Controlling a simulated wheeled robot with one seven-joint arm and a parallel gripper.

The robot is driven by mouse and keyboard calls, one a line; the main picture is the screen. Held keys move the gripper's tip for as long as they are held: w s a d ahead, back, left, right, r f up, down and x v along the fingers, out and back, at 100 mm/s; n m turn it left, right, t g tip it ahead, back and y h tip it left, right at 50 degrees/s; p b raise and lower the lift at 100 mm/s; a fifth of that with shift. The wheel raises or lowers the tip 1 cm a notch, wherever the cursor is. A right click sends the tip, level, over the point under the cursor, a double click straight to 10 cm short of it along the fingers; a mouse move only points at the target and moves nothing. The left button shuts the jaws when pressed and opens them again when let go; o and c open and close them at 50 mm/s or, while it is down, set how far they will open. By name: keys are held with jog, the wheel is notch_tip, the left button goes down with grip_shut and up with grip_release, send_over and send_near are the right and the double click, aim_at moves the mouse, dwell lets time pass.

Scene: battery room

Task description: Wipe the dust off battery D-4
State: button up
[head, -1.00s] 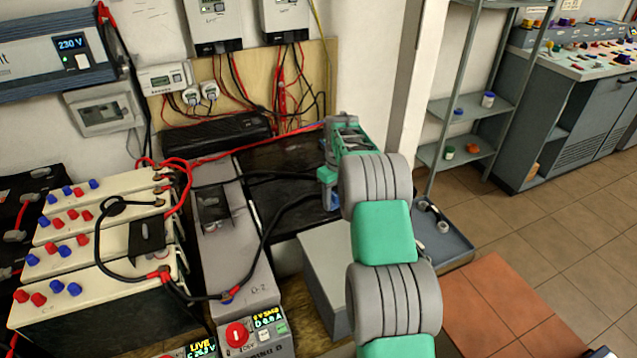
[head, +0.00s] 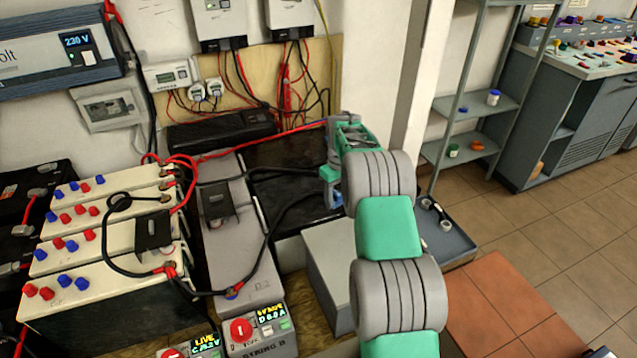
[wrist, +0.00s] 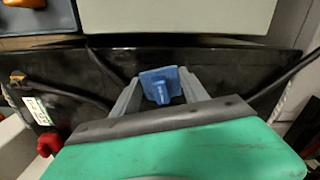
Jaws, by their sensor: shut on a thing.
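A black battery (head: 268,197) lies at the back, left of my gripper in the head view. Its long dark top (wrist: 225,75) crosses the wrist view. I cannot read a D-4 mark on it, nor tell how much dust is there. My gripper (head: 331,185) is at its right end. In the wrist view the two grey fingers are shut on a small blue wiping pad (wrist: 160,87), held over the dark top. I cannot tell whether the pad touches it. In the head view the pad (head: 331,199) is mostly hidden by the gripper.
Black cables (head: 288,212) run across the battery. A grey battery (head: 245,255) and cream batteries (head: 100,275) with red and blue caps stand to the left. A grey box (head: 330,260) stands in front. A tray (head: 455,245) and shelf rack are at the right.

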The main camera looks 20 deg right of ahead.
aim_at(318, 209)
jog(key=shift+s+a, duration=0.15)
jog(key=shift+a, duration=2.95)
jog(key=shift+a+r+p, duration=0.15)
jog(key=shift+r+p, duration=0.15)
jog(key=shift+p, duration=0.15)
notch_tip(318, 209, up, 2)
jog(key=shift+r+p, duration=2)
jog(key=shift+r, duration=0.9)
